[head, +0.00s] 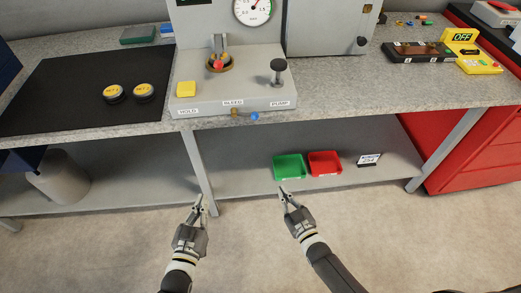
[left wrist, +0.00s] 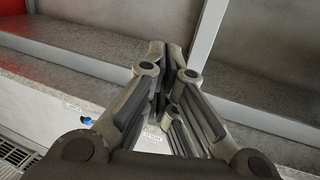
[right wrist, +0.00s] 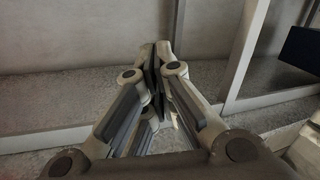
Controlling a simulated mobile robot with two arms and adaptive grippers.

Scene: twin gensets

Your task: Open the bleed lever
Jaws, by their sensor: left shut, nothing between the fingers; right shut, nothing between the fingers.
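A grey control box (head: 250,82) on the bench carries the labels HOLD, BLEED and PUMP. Below the BLEED label (head: 232,103), at the box's front lower edge, is a small brass fitting (head: 234,111) with a blue knob (head: 254,116) to its right, apparently the bleed lever. The blue knob also shows in the left wrist view (left wrist: 85,120). My left gripper (head: 199,202) is shut and empty, below and left of the knob, in front of the bench leg. My right gripper (head: 285,192) is shut and empty, below and right of it. Neither touches the box.
The box also has a yellow block (head: 186,89), a red-tipped lever on a round base (head: 218,63) and a black pump knob (head: 278,66). A gauge (head: 252,10) stands behind. Green (head: 289,167) and red (head: 324,163) trays sit on the lower shelf. A bench leg (head: 198,165) stands left.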

